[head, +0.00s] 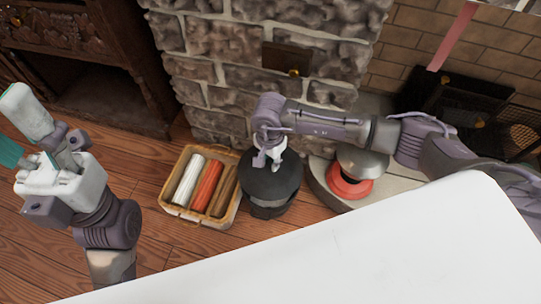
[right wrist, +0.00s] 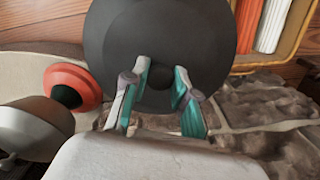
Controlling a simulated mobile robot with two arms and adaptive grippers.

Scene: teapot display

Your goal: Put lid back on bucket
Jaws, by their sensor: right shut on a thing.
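A dark round lid (head: 284,187) covers the top of a dark bucket (head: 268,210) on the wooden floor. Whether the lid rests on the rim or hangs just above it, I cannot tell. In the right wrist view the lid (right wrist: 150,35) is a large dark disc with a small black knob (right wrist: 160,68). My right gripper (head: 268,160) reaches down over the lid. In the right wrist view its teal-padded fingers (right wrist: 161,82) are on either side of the knob, shut on it. My left gripper (head: 14,125) is raised at the far left, open and empty, away from the bucket.
A yellow crate (head: 167,206) with white, red and brown rolls stands left of the bucket. A red round object (head: 350,187) under a grey metal piece (head: 362,162) stands to the right on a pale ledge. A stone wall (head: 215,75) rises close behind.

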